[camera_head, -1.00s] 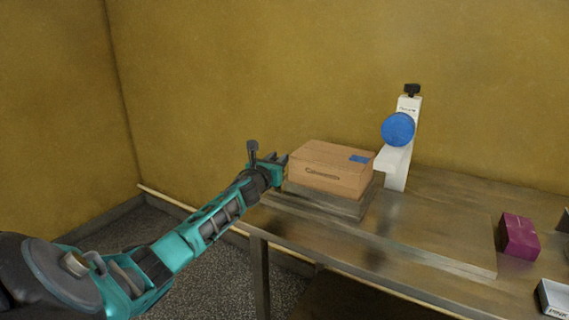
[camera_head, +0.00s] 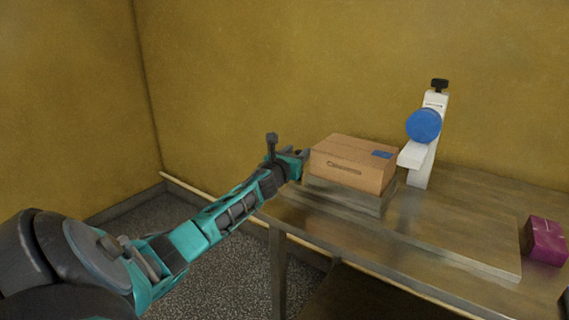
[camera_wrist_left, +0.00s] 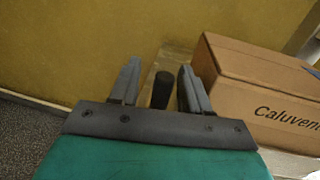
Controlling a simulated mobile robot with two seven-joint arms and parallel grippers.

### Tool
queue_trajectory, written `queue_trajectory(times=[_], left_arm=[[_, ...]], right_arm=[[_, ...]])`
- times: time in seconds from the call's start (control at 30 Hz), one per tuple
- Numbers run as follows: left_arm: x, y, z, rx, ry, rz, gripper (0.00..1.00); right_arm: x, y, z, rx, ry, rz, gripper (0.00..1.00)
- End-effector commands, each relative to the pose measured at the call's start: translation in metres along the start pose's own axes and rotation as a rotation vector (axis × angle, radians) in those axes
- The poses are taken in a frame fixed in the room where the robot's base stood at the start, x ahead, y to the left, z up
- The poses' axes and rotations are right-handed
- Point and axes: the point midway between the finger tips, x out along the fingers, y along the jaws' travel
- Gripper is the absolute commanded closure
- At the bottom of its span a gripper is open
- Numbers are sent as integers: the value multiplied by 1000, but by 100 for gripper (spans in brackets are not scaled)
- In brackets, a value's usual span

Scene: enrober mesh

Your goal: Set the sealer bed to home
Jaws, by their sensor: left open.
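A flat grey-brown platform, which looks like the sealer bed (camera_head: 345,195), lies on the table in the head view. A cardboard box (camera_head: 352,165) with a blue label sits on it. To its right stands a white sealer post (camera_head: 422,165) with a blue disc (camera_head: 424,126) and a black knob on top. My left gripper (camera_head: 300,160) is at the left end of the box and platform. In the left wrist view, the gripper (camera_wrist_left: 160,72) is open, with a dark upright handle (camera_wrist_left: 161,92) between its fingers. Contact cannot be told. My right gripper is not in view.
A long brown board on the table (camera_head: 460,245) runs to the right of the platform and is bare. A purple box (camera_head: 545,241) stands at the right. The yellow wall (camera_head: 300,60) is close behind the table.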

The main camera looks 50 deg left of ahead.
Motion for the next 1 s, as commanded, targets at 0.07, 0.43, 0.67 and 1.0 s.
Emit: queue_trajectory(times=[0.07, 0.43, 0.67, 1.0], left_arm=[[-10, 0, 0, 2, 2, -1, 53], [-62, 1, 0, 3, 2, -1, 53], [-95, 1, 0, 3, 2, 2, 53], [-119, 2, 1, 1, 0, 4, 53]], right_arm=[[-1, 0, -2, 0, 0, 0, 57], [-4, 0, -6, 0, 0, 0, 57], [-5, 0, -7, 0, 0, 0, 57], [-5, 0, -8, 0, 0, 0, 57]])
